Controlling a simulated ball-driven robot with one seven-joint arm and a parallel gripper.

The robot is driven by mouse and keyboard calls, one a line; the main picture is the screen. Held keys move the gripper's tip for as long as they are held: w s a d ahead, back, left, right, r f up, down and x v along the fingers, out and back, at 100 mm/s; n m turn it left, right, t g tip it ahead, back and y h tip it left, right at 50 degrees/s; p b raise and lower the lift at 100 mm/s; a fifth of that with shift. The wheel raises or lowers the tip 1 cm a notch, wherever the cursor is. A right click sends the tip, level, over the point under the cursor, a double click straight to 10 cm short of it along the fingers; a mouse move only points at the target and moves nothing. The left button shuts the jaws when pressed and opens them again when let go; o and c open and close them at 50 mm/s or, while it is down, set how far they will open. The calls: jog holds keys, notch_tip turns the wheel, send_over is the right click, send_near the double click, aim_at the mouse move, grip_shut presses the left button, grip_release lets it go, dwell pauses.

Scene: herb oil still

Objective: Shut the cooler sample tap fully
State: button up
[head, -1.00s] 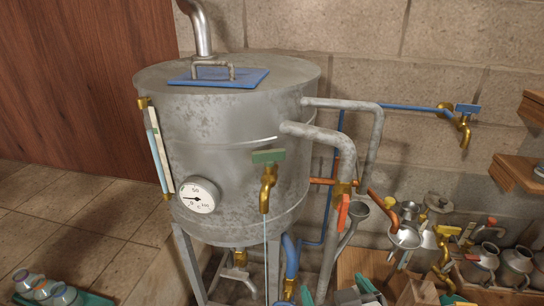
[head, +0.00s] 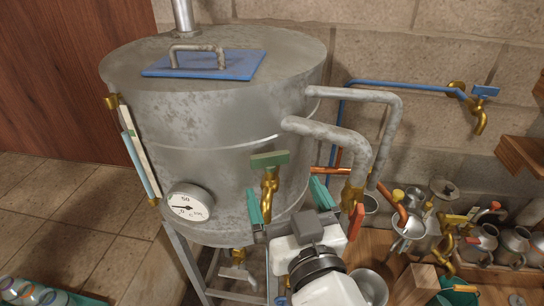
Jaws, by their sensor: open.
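A brass tap with a green lever (head: 269,160) is on the front of the grey metal drum (head: 215,130). I take it to be the cooler sample tap. Its lever lies roughly crosswise and its spout points down. My gripper (head: 287,200) is below and to the right of the lever, with its two teal fingers spread apart and nothing between them that I can see it hold. The left finger is close beside the spout in the picture; I cannot tell whether they touch. The gripper body hides the space under the spout, so any stream there is hidden.
A dial gauge (head: 190,203) and a sight tube (head: 139,160) are on the drum's left. Grey pipes (head: 335,138) and a red lever (head: 356,221) are right of the gripper. A blue-handled tap (head: 484,97) is on the wall. Metal vessels (head: 512,240) crowd the lower right.

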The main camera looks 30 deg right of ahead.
aim_at(269, 160)
jog(key=p+x, duration=0.2)
jog(key=x, duration=0.6)
jog(key=shift+w+d, duration=0.1)
jog(key=shift+c, duration=0.4)
jog(key=c, duration=0.9)
jog(key=shift+o, duration=0.2)
jog(key=h+b, duration=0.1)
jog(key=m+b, duration=0.1)
jog(key=b, duration=0.1)
jog(key=shift+w+a+f+h, duration=0.1)
jog(key=shift+a+f+h, duration=0.15)
jog(key=shift+f+h, duration=0.15)
jog(key=m+g+h+b, duration=0.1)
jog(key=b, duration=0.1)
jog(key=m+g+h+b, duration=0.1)
jog(key=h+b, duration=0.1)
jog(key=shift+w+a+r+m+h+b, duration=0.1)
jog(key=shift+a+m+h+b, duration=0.2)
jog(key=shift+m+b, duration=0.1)
jog(key=shift+r+m+g+h+b, duration=0.25)
jog(key=shift+m+g+h+b, duration=0.5)
jog(key=shift+h, duration=0.15)
